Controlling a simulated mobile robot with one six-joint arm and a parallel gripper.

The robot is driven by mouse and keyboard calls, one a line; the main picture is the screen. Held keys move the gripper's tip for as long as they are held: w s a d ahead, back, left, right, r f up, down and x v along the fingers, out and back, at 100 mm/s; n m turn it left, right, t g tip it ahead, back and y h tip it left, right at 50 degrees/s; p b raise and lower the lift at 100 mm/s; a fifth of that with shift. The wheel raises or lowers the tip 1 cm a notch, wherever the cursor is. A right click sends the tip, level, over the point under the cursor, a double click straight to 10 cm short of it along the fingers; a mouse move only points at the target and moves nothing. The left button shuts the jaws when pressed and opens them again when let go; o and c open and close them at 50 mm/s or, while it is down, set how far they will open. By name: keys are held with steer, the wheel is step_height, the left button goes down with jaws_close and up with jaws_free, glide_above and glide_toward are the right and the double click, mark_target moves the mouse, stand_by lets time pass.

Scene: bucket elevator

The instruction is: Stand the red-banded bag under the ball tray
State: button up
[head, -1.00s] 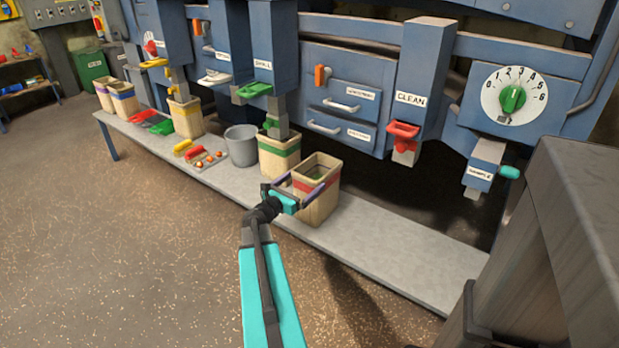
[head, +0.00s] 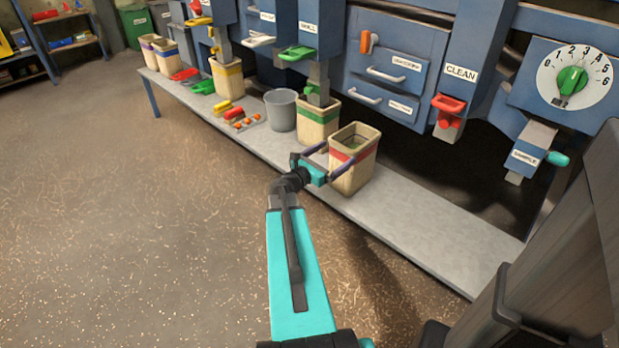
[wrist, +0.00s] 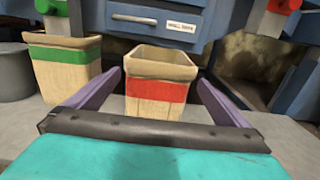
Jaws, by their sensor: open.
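The red-banded bag (head: 354,172) is an open-topped tan bag standing upright on the grey bench. It also shows in the wrist view (wrist: 160,92), straight ahead between my fingers. My gripper (head: 341,151) is open, with its two purple fingers reaching toward the bag's near side, one to each side of it. In the wrist view the fingers (wrist: 160,78) show gaps to the bag. Whether the tips reach past its front face I cannot tell. A small flat tray (head: 256,122) with orange balls lies on the bench farther left.
A green-banded bag (head: 318,132) stands close left of the red-banded one, under a green-handled spout (head: 296,54). A grey bucket (head: 282,112) is beyond it. The bench (head: 430,225) is bare to the right, below the red-handled CLEAN spout (head: 449,106). A dark post stands at the right.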

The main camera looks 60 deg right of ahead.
steer(key=w+a+f+m+t+y, duration=0.1)
steer(key=w+a+f+m+y, duration=0.3)
steer(key=a+f, duration=1.05)
steer(key=w+a+f+m+t+y, duration=0.1)
steer(key=w+a+f+m+y, duration=0.3)
steer(key=a+f, duration=1)
steer(key=s+a+f+m+y, duration=0.2)
steer(key=s+a+f+y, duration=0.1)
steer(key=a, duration=1)
steer(key=s+a+f+m+g+y, duration=0.1)
steer(key=s+a+f+m+y, duration=0.1)
steer(key=a, duration=1.1)
steer(key=s+a+f+m+g+y, duration=0.1)
steer(key=s+a+f+m+y, duration=0.2)
steer(key=a+f, duration=0.4)
steer(key=s+a+y, duration=0.1)
steer(key=s+a, duration=0.1)
steer(key=a, duration=0.4)
steer(key=shift+s+a+f, duration=0.25)
steer(key=shift+f, duration=0.05)
steer(key=shift+r, duration=0.1)
